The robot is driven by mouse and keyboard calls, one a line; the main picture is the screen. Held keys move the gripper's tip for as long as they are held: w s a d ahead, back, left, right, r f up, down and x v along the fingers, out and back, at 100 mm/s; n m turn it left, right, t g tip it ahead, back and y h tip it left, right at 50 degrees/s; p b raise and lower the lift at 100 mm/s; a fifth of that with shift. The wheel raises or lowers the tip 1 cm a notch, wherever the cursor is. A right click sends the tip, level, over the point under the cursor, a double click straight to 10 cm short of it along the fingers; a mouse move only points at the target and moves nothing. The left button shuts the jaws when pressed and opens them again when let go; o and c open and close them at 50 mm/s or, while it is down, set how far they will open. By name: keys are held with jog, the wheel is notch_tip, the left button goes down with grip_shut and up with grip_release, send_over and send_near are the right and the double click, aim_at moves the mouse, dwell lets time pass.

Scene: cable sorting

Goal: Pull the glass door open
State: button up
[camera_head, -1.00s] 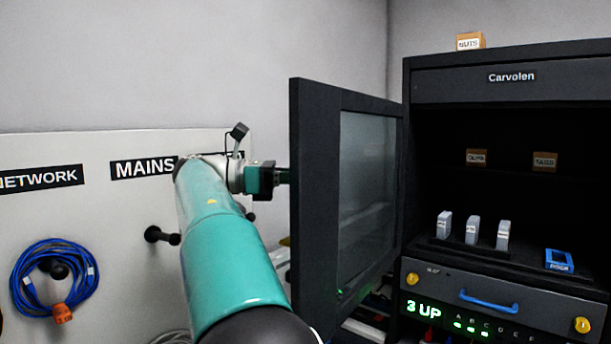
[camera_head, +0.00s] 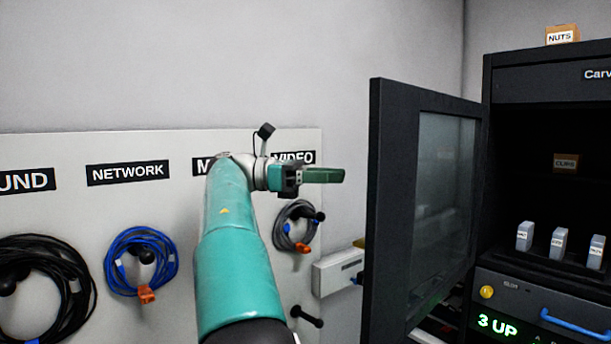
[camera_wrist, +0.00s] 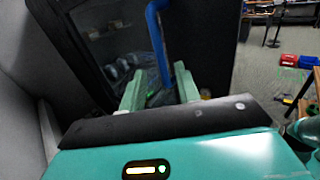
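The glass door (camera_head: 438,190) has a dark frame and stands swung well out from the left side of the black cabinet (camera_head: 535,97). Its glass also shows in the wrist view (camera_wrist: 112,45). A blue upright handle (camera_wrist: 157,38) is on the door's outer face; in the head view it is hidden. My gripper (camera_head: 340,175) is left of the door's free edge with a visible gap. In the wrist view its two green fingers (camera_wrist: 160,88) are spread apart, with the handle's lower end in line between them, apparently beyond the tips. Nothing is gripped.
A white board (camera_head: 90,205) on the left holds coiled cables, including a blue one (camera_head: 120,262) and a grey one (camera_head: 285,232), and a bare black peg (camera_head: 306,317). Inside the cabinet are grey blocks (camera_head: 558,243). A blue drawer handle (camera_head: 572,323) sits below.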

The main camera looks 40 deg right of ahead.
jog(key=v, duration=0.4)
jog(key=shift+w+a, duration=0.15)
dwell(0.4)
jog(key=s+d+f+n+t, duration=0.1)
jog(key=s+d+f+t, duration=0.3)
jog(key=d+f+t, duration=0.25)
notch_tip(320, 180, down, 9)
jog(key=a+t+y, duration=0.2)
jog(key=t+y, duration=0.1)
jog(key=t, duration=0.1)
jog(key=s+a+f+m+t+y, duration=0.3)
jog(key=a+f, duration=0.4)
jog(key=a, duration=0.3)
jog(key=s+a+f+m+t+y, duration=0.2)
jog(key=s+a+f+m+t, duration=0.1)
jog(key=a+f, duration=0.4)
jog(key=s+a+f+m+t+y, duration=0.3)
jog(key=s+a+f, duration=0.2)
jog(key=a, duration=0.8)
notch_tip(320, 180, down, 2)
jog(key=shift+s+a+f+y, duration=0.1)
jog(key=shift+s+a+y, duration=0.05)
jog(key=shift+s+y, duration=0.2)
